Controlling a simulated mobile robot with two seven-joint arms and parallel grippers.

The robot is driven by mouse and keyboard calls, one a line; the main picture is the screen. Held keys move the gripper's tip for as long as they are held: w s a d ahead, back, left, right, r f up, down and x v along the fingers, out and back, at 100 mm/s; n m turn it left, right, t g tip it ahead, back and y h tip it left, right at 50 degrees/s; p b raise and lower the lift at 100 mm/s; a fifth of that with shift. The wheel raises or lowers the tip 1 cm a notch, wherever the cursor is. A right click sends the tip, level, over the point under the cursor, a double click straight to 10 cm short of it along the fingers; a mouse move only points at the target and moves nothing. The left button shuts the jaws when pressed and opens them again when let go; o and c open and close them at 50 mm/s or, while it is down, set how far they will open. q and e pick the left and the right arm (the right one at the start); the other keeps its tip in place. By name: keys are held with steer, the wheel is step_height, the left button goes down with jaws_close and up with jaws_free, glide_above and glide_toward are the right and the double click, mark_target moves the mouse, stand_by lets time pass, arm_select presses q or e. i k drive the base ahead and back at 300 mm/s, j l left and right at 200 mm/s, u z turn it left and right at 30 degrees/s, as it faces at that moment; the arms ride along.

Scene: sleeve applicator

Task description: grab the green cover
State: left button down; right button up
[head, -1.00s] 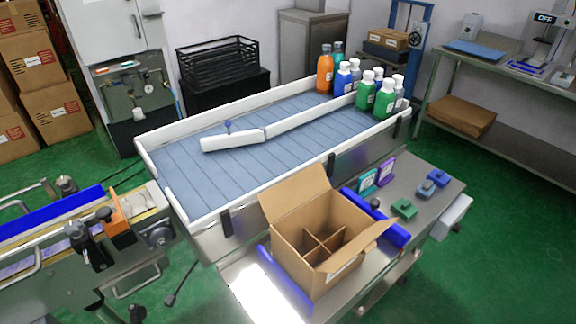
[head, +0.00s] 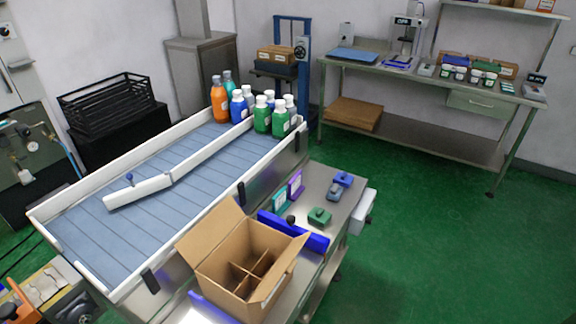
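A small green cover-like piece (head: 319,216) with a raised top lies on the steel side table (head: 325,184), right of the open cardboard box. A blue piece (head: 342,179) and a grey-blue piece (head: 334,191) of similar shape lie just beyond it, apart from it. Neither of my grippers shows in the head view.
The open divided cardboard box (head: 216,238) stands at the table's near end, with a blue rail (head: 293,231) beside it. Several bottles (head: 262,115) stand at the conveyor's (head: 150,222) far end. A workbench (head: 470,142) stands at the back right. The green floor (head: 430,250) at right is clear.

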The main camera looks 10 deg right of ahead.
mark_target(319, 217)
steer(key=u, duration=0.4)
steer(key=l+u, duration=0.4)
steer(key=k+l+u, duration=0.1)
steer(key=l+u, duration=0.3)
steer(key=k+l, duration=0.1)
steer(key=l, duration=0.25)
steer(key=k+l+u, duration=0.15)
steer(key=l, duration=0.25)
steer(key=k+l, duration=0.1)
steer(key=l, duration=0.25)
steer(key=k+l+u, duration=0.1)
steer(key=l, duration=0.25)
steer(key=i, duration=0.45)
